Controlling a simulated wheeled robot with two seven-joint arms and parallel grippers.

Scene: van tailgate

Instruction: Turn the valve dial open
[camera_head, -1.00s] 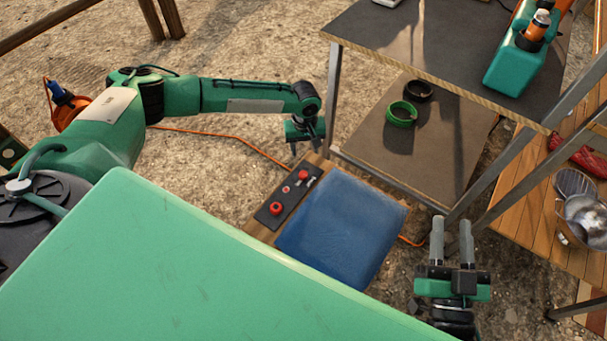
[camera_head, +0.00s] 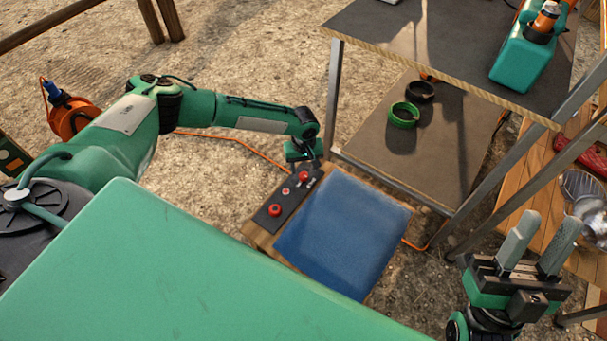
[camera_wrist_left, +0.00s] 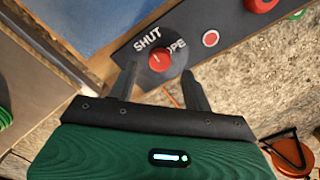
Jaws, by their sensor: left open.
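The valve dial (camera_wrist_left: 161,57) has a red face with a small white mark and sits on a dark control panel (camera_head: 270,217). The word SHUT is at its upper left in the left wrist view; a partly hidden word starting OPE is at its right. The dial also shows as a small red spot (camera_head: 303,176) in the head view. My left gripper (camera_wrist_left: 162,76) is open, its fingers on either side of the dial's near edge; I cannot tell whether they touch it. My right gripper (camera_head: 545,230) is open and empty at the lower right.
A red knob (camera_head: 275,210) and a small red button (camera_wrist_left: 210,38) share the panel. A blue pad (camera_head: 345,235) lies beside it. A metal-framed shelf (camera_head: 410,150) holds green and black rings. An orange cable (camera_head: 235,140) crosses the gravel.

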